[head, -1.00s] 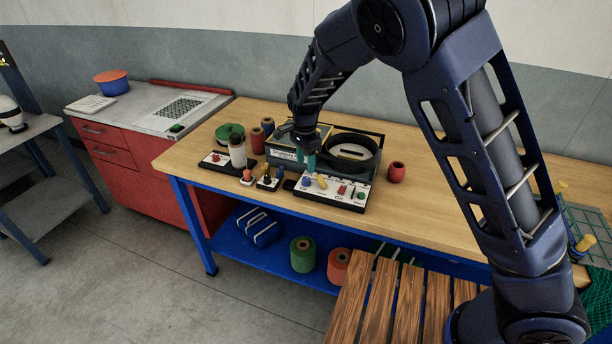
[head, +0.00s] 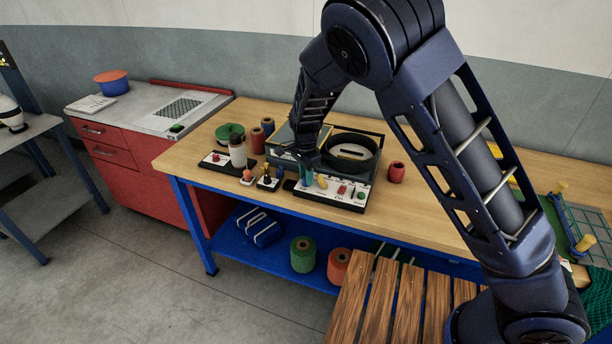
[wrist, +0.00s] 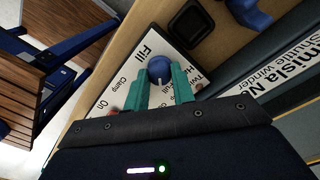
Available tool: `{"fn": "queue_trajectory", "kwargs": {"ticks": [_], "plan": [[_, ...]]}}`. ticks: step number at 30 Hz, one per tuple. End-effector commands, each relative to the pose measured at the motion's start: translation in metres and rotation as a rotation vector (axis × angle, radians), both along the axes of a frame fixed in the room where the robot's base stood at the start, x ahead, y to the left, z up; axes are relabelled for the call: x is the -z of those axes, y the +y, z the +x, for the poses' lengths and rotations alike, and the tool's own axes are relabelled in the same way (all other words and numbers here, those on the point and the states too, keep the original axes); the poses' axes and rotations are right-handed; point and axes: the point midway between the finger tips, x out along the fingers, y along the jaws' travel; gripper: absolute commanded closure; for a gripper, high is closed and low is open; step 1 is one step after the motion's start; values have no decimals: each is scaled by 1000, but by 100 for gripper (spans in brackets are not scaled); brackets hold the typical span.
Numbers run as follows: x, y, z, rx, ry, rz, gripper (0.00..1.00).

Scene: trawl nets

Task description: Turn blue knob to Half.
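The blue knob (wrist: 160,70) sits on a white control panel (wrist: 122,75) in the wrist view, with a pale pointer line on it. The word "Fill" is printed beside it; other labels are partly hidden by my fingers. My gripper (wrist: 162,84) has its two teal fingers apart, one on each side of the knob. I cannot tell whether they touch it. In the head view my gripper (head: 315,181) points down at the left part of the panel (head: 318,195), and the knob is largely hidden there.
The Shuttle Winder machine (head: 357,154) with its round drum stands behind the panel.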

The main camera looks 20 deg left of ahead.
Motion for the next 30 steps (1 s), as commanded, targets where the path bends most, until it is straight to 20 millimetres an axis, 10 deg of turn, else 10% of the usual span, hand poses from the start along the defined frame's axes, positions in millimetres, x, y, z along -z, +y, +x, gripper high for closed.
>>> {"fn": "queue_trajectory", "kwargs": {"ticks": [30], "plan": [[-1,0,1,-553,0,3,98]]}}
